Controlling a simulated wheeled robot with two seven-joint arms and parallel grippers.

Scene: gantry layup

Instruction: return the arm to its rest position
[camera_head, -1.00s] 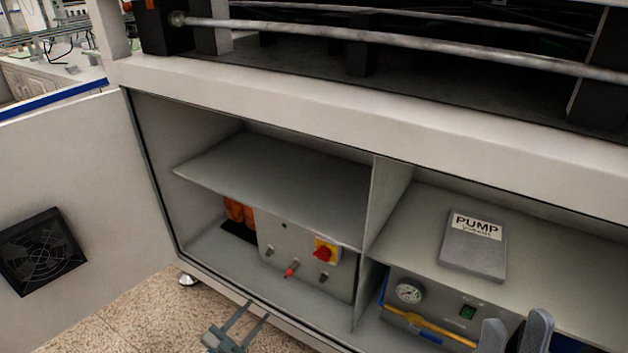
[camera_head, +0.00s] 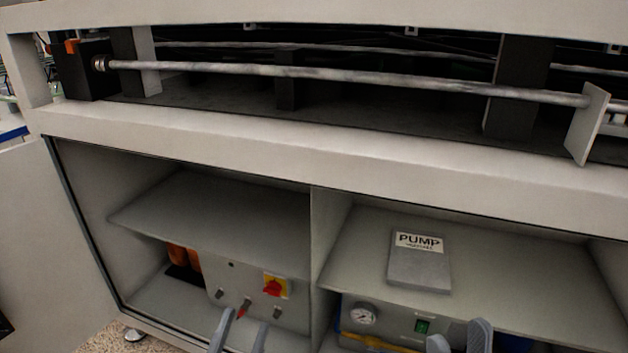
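My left gripper (camera_head: 242,332) is at the bottom edge, in front of the left bay of the open cabinet (camera_head: 180,128). Its two grey fingers stand apart with nothing between them. My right gripper (camera_head: 460,339) is at the bottom edge, in front of the lower right bay. Its finger tips are also apart, with nothing seen between them. Both arms are out of the picture below.
Below are a pump unit with a gauge (camera_head: 363,315) and a panel with a red-yellow switch (camera_head: 275,286). Gantry rails (camera_head: 340,77) run above. An open door (camera_head: 38,215) is at left.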

